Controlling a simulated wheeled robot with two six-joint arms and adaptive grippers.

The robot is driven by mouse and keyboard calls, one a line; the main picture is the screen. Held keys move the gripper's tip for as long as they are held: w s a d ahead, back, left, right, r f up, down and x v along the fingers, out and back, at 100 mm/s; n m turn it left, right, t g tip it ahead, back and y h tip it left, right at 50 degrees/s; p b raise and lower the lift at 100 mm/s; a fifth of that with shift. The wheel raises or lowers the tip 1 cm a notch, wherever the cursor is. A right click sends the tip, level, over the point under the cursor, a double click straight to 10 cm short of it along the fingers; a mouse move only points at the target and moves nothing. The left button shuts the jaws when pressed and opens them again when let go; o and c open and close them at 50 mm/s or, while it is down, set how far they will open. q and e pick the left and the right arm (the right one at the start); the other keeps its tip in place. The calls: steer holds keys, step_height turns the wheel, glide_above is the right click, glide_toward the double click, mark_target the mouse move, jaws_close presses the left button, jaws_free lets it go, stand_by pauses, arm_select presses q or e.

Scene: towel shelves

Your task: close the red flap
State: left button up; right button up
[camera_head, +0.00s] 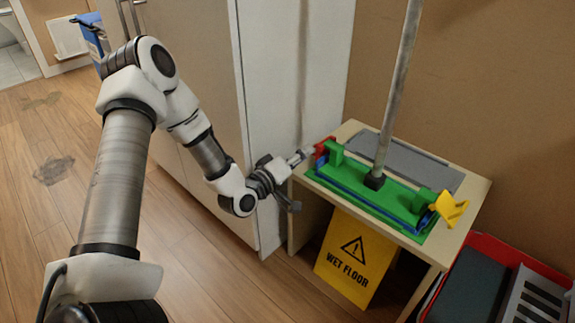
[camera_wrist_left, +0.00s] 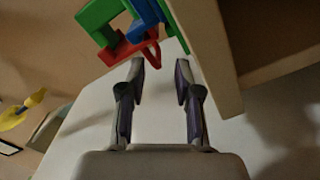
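The red flap (camera_head: 322,147) is at the left end of a green mop frame (camera_head: 380,198) on a wooden shelf top. In the left wrist view the red flap (camera_wrist_left: 133,49) sticks out from the green and blue parts. My left gripper (camera_head: 301,178) is beside the shelf's left edge, close to the flap. In the left wrist view my left gripper (camera_wrist_left: 160,66) is open with nothing between its fingers. The red flap lies just beyond the left-hand fingertip; I cannot tell whether they touch. My right gripper is out of view.
A grey mop pole (camera_head: 398,85) rises from the frame. A yellow flap (camera_head: 450,208) juts from its right end. A wet floor sign (camera_head: 355,262) hangs at the shelf's front. A white cabinet (camera_head: 272,95) stands close behind my arm. A red crate (camera_head: 520,255) is at lower right.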

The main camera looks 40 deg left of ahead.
arm_select(q)
steer(key=s, duration=0.9)
steer(key=shift+a, duration=0.3)
